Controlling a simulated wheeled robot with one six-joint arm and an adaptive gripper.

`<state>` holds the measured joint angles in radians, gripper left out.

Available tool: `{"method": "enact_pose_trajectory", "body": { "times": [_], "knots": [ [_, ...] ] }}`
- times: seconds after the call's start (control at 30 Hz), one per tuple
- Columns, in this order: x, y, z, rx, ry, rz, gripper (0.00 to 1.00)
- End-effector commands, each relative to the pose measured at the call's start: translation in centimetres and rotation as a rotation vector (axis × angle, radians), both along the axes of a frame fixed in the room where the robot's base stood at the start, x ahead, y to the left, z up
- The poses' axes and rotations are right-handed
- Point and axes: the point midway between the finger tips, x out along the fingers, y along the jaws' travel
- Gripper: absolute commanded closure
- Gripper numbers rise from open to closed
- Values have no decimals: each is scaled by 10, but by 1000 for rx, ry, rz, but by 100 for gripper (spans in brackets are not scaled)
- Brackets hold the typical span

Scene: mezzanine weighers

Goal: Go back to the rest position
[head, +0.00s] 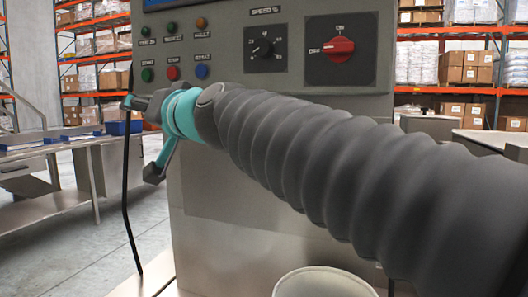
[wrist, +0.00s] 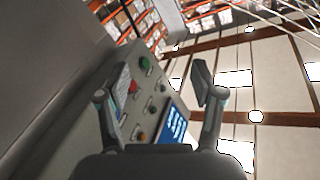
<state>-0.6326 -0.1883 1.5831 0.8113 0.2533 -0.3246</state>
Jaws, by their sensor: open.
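My gripper (head: 140,138) is at the left of the head view, at the end of my dark ribbed arm, beside the left edge of a grey control panel (head: 225,75). Its two fingers are spread and nothing shows between them. The wrist view also shows my gripper (wrist: 161,82) with its fingers apart, the tilted panel behind and to the left. I cannot tell whether a finger touches the panel. The panel carries several buttons, a speed dial (head: 266,49) and a red rotary switch (head: 339,46). My arm hides part of the panel's lower front.
A pale round container (head: 323,284) stands at the bottom, below my arm. A metal bench (head: 75,205) with a blue bin (head: 122,127) is at the left. Stacked racks (head: 440,70) stand behind. Grey floor (head: 110,255) is open between bench and panel cabinet.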

Motion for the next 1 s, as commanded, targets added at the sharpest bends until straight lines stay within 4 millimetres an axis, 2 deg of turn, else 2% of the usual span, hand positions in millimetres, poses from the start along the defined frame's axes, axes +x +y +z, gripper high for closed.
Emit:
{"method": "enact_pose_trajectory", "body": {
  "times": [0.03, 0.1, 0.17, 0.3, 0.47, 0.6, 0.8, 0.9, 1.0],
  "knots": [
    [-3, -11, -31, -66, 47, 4, 33],
    [-8, -26, -74, -160, 119, 9, 33],
    [-14, -41, -110, -235, 182, 7, 33],
    [-32, -85, -189, -400, 327, -17, 33],
    [-62, -146, -269, -572, 492, -71, 33],
    [-95, -205, -331, -711, 624, -135, 33],
    [-147, -283, -399, -869, 761, -236, 33],
    [-170, -317, -423, -897, 797, -307, 33],
    [-182, -334, -429, -871, 815, -366, 33]
  ]
}}
